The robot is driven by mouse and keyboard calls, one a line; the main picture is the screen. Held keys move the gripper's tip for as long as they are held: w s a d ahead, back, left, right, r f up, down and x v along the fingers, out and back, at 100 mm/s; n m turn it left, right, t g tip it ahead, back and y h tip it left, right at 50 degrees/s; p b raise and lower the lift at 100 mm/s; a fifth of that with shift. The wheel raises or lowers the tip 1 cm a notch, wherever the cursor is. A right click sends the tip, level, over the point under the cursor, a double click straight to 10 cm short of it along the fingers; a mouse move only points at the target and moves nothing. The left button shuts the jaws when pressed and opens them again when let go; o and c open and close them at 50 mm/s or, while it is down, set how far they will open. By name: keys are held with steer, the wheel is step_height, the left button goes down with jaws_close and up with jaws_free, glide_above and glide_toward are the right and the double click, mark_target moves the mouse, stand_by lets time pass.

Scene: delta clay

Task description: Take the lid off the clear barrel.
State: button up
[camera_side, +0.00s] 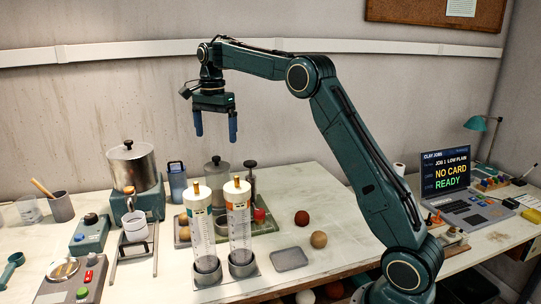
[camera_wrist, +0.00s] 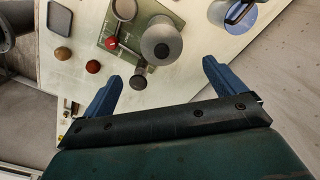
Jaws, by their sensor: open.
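The barrel (camera_side: 216,186) stands on a green tray behind two tall tubes, which hide part of it. Its grey round lid (camera_side: 216,165) with a small knob sits on top. In the wrist view the lid (camera_wrist: 161,35) is seen from above, its darker knob in the middle. My gripper (camera_side: 215,133) hangs above the lid, fingers pointing down, open and empty. In the wrist view my gripper (camera_wrist: 162,72) has its fingers spread apart, with the lid beyond their tips. The fingers are not touching the lid.
Two clear tubes with white caps (camera_side: 237,190) stand in front of the barrel. A black-knobbed plunger (camera_side: 250,164) and a red piece (camera_side: 259,215) are close on its right. A blue-grey jug (camera_side: 177,182) is on its left. Balls and a grey dish (camera_side: 289,259) lie to the right.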

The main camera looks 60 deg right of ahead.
mark_target(216, 157)
steer(key=shift+f, duration=1.5)
steer(key=shift+w+a+f, duration=0.1)
steer(key=shift+w+f, duration=0.05)
steer(key=shift+f, duration=2.5)
steer(key=c, duration=1)
